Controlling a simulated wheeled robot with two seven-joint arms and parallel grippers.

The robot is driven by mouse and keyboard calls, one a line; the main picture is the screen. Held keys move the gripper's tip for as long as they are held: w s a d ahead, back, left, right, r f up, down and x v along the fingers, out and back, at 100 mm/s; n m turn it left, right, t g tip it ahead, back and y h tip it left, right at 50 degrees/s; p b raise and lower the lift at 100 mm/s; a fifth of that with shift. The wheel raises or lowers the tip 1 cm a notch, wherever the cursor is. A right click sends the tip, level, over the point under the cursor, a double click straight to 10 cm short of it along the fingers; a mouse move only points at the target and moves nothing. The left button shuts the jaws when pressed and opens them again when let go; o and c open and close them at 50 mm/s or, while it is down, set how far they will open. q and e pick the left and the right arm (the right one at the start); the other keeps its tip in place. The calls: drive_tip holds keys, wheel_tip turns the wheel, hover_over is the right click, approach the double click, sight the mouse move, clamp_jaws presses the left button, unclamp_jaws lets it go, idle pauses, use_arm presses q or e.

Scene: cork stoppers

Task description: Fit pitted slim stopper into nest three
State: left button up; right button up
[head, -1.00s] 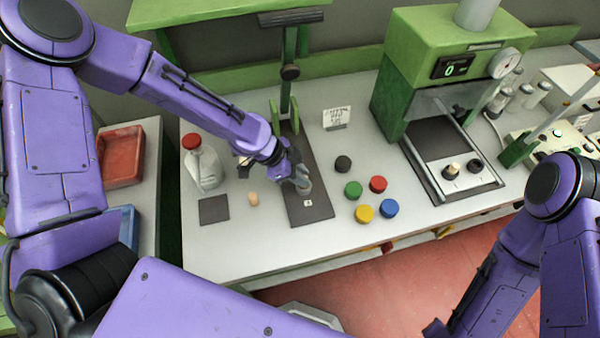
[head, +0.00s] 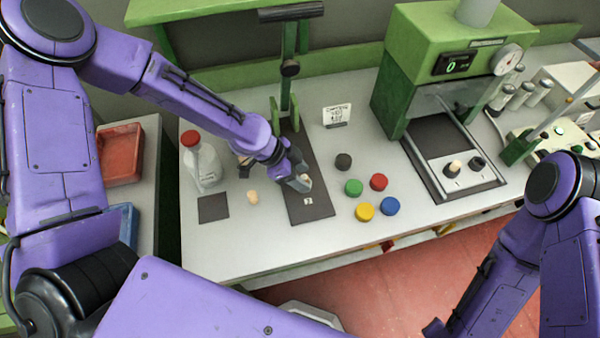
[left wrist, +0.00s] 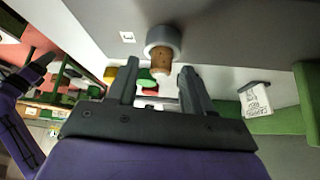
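In the left wrist view a brown cork stopper (left wrist: 160,62) with small dark pits stands in a round grey nest (left wrist: 163,36). My left gripper (left wrist: 158,68) is open, one finger on each side of the cork with a gap at both. In the head view the left gripper (head: 299,184) is low over a long dark mat (head: 310,212), largely hiding the nest and cork. A small numbered white tag (head: 307,201) lies in front; its digit is hard to read. My right gripper is out of view.
A loose pale cork (head: 253,198) stands left of the mat, near a dark pad (head: 213,208) and red-capped bottle (head: 201,164). Coloured pucks, including a green one (head: 354,187), stand to the right. A green press (head: 440,60) has another cork (head: 453,169) at its tray.

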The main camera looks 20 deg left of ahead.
use_arm(q)
drive_tip(key=v, duration=1)
drive_tip(key=shift+a+r+b, duration=0.15)
drive_tip(key=shift+r+b, duration=0.05)
drive_tip(key=shift+b, duration=0.2)
drive_tip(key=shift+s, duration=0.1)
